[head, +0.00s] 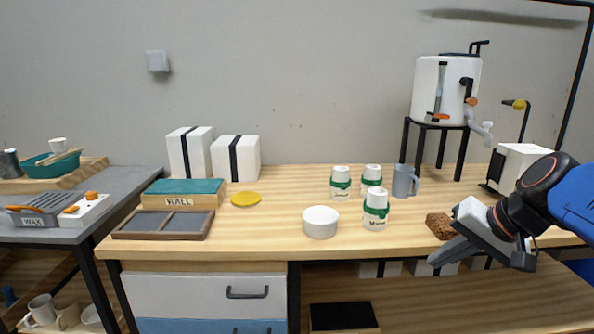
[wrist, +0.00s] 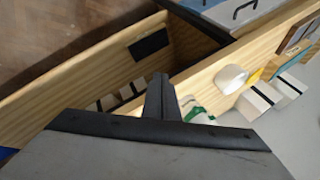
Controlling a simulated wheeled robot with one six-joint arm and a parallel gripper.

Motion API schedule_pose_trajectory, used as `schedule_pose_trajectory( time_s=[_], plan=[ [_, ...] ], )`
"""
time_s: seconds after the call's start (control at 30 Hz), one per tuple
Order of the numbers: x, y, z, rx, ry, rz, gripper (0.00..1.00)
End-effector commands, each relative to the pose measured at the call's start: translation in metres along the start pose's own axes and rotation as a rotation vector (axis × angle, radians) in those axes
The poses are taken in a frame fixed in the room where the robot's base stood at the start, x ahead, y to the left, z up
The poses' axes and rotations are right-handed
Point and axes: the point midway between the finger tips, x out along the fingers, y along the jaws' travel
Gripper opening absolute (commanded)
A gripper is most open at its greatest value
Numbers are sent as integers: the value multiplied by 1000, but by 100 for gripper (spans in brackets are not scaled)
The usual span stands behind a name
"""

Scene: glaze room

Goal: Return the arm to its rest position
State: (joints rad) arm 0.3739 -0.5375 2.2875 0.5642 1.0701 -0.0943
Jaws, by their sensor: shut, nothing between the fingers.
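My gripper (head: 432,262) is at the right in the head view, in front of the table's front edge and pointing left and down. It is shut and holds nothing. In the wrist view its fingers (wrist: 162,98) are together, with the wooden table and the lower shelf beyond them. A brown block (head: 440,226) lies on the table just behind my gripper in the head view; my gripper partly covers it.
White jars with green bands (head: 375,212), a white round tub (head: 320,222) and a grey mug (head: 404,181) stand on the table (head: 280,240). A white urn (head: 432,88) stands on a black stand behind. The table's front middle is clear.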

Motion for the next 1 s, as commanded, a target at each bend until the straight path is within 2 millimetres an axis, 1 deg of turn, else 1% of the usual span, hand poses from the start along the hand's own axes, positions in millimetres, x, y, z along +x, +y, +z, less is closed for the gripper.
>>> schedule_pose_trajectory(
  time_s=[0.03,0.1,0.2,0.3,0.4,0.5,0.63,0.77,1.0],
  plan=[
    [5,4,20,-51,-13,33,0],
    [10,13,42,-118,-28,82,0],
    [17,29,70,-214,-41,151,0],
    [22,46,94,-315,-47,215,0],
    [26,61,112,-404,-45,268,0],
    [28,74,123,-475,-41,306,0],
    [29,83,130,-528,-34,335,0],
    [30,86,132,-544,-32,345,0],
    [30,86,132,-542,-32,345,0]
  ],
)
